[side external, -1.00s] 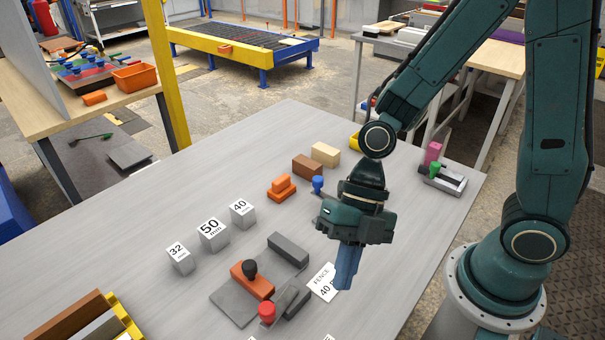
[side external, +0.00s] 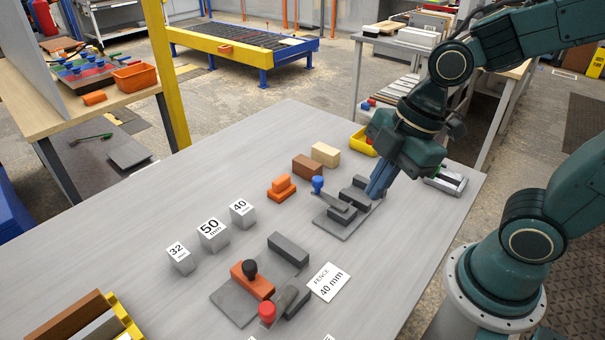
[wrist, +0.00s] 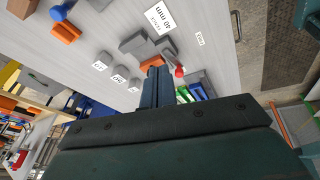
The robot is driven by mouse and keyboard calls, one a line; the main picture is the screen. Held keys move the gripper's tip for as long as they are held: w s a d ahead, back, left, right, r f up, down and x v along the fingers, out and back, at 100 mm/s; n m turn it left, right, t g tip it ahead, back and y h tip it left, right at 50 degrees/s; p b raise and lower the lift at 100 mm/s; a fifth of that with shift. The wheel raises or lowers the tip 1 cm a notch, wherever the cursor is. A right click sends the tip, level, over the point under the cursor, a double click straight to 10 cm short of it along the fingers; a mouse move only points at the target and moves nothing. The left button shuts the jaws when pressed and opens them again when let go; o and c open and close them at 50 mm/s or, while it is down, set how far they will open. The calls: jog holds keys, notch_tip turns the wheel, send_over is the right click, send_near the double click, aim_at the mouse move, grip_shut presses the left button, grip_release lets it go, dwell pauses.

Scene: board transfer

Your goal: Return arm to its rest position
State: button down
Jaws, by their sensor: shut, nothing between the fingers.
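My gripper (side external: 374,190) is shut and empty, with its blue fingers together. In the side view it hangs tilted at the right end of the grey fixture with the blue knob (side external: 318,184); I cannot tell whether the fingers are above it or in front of it. The shut fingers also show in the wrist view (wrist: 155,82), pointing over the table. My arm is bent and reaches in from the right.
The grey table (side external: 200,285) holds a second fixture with black and red knobs (side external: 232,306), a "FENCE 40 mm" card (side external: 328,282), and blocks marked 32 (side external: 180,258), 50 (side external: 213,235) and 40 (side external: 243,213). A yellow bin (side external: 363,142) stands behind my gripper.

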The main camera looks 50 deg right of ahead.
jog(key=s+d+r+m+t+h, duration=0.2)
jog(key=d+r+m, duration=0.5)
jog(key=m, duration=0.7)
jog(key=shift+s+d+r+t+h, duration=0.2)
jog(key=shift+s+t+h, duration=0.25)
jog(key=shift+s, duration=0.75)
